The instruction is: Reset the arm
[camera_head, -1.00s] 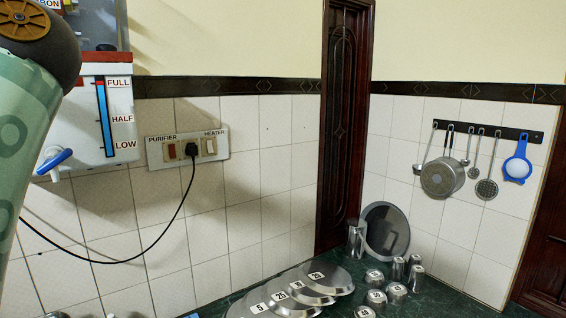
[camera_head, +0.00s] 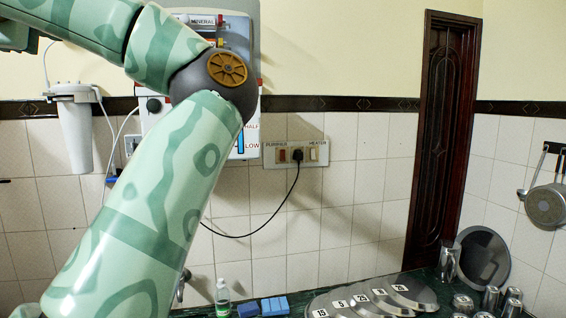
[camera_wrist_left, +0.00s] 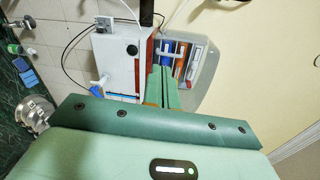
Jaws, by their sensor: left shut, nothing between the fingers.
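My left arm (camera_head: 150,210) comes in from the upper left in the head view, bends at a dark elbow joint and runs down to the lower left. Its gripper is out of that view. In the left wrist view my left gripper (camera_wrist_left: 171,62) shows with its fingers together and nothing between them. The water purifier (camera_head: 250,60) hangs on the wall, partly hidden behind my arm. It also shows in the left wrist view (camera_wrist_left: 118,60), beyond the fingers; I cannot tell the exact gap. My right arm is not in view.
A switch panel (camera_head: 308,153) with a black plug is right of the purifier. A white filter housing (camera_head: 76,135) hangs at left. The counter holds a bottle (camera_head: 222,292), blue blocks (camera_head: 274,305), numbered steel lids (camera_head: 345,303) and steel cups (camera_head: 463,303).

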